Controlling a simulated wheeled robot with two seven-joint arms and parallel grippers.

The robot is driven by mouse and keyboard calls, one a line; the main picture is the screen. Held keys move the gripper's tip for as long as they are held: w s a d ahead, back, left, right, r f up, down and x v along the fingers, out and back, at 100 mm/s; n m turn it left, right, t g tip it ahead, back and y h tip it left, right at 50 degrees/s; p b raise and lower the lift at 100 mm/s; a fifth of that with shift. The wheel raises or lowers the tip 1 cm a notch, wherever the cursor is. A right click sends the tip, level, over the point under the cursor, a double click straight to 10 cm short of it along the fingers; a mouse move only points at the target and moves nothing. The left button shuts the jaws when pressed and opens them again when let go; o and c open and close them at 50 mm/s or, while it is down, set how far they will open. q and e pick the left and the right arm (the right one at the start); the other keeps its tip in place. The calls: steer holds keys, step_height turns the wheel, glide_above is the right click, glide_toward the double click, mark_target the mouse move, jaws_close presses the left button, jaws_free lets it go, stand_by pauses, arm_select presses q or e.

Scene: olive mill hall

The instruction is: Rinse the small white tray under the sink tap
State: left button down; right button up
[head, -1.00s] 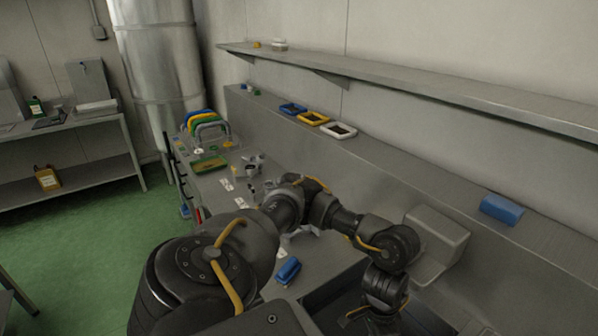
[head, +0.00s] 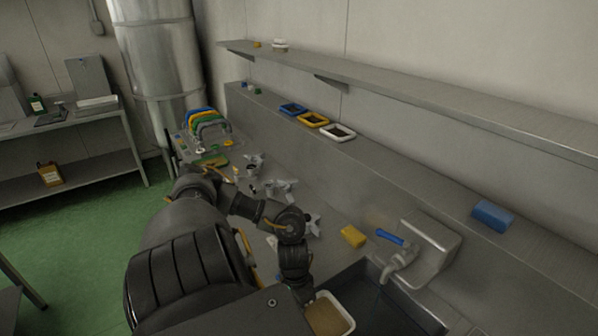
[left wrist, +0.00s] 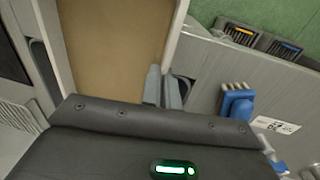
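The small white tray (head: 349,312) with a brown inside shows at the bottom of the head view, at the sink's near left side. Its brown floor fills the upper left of the left wrist view, with its white side wall (left wrist: 176,38) beside the fingers. My left gripper (left wrist: 163,88) is shut on that wall; in the head view the fingers are hidden. The sink (head: 385,302) is a dark basin right of the tray. The tap (head: 396,262) with a blue lever (head: 390,237) stands at its back edge; I see no water running. My right gripper is out of view.
A yellow sponge (head: 353,236) lies left of the tap. A blue block (head: 492,215) sits on the ledge behind. Blue, yellow and white frames (head: 338,132) lie farther along it. A blue brush (left wrist: 237,103) lies on the counter. A long shelf (head: 420,92) runs above.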

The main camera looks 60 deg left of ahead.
mark_target(332, 300)
arm_select(q)
steer(key=shift+a, duration=0.1)
steer(key=shift+w, duration=0.1)
steer(key=shift+w+f+b, duration=0.25)
steer(key=shift+w+b, duration=0.15)
steer(key=shift+w, duration=0.1)
steer(key=w+b, duration=0.1)
steer(key=w, duration=0.1)
steer(key=w+d+f+b, duration=0.1)
steer(key=w+b, duration=0.1)
steer(key=w, duration=0.1)
steer(key=w+d+b, duration=0.1)
steer(key=w+b, duration=0.1)
steer(key=w, duration=0.1)
steer(key=shift+w+d+f, duration=0.2)
steer(key=shift+w+f, duration=0.05)
steer(key=shift+f, duration=0.15)
steer(key=shift+w+d+f+p, duration=0.15)
steer(key=shift+w+p, duration=0.15)
steer(key=shift+w, duration=0.35)
steer(key=shift+w+d+p, duration=0.1)
steer(key=shift+w+p, duration=0.2)
steer(key=shift+w, duration=0.35)
steer(key=shift+w+d+f+p, duration=0.15)
steer(key=shift+w+p, duration=0.15)
steer(key=shift+w, duration=0.35)
steer(key=shift+r, duration=0.1)
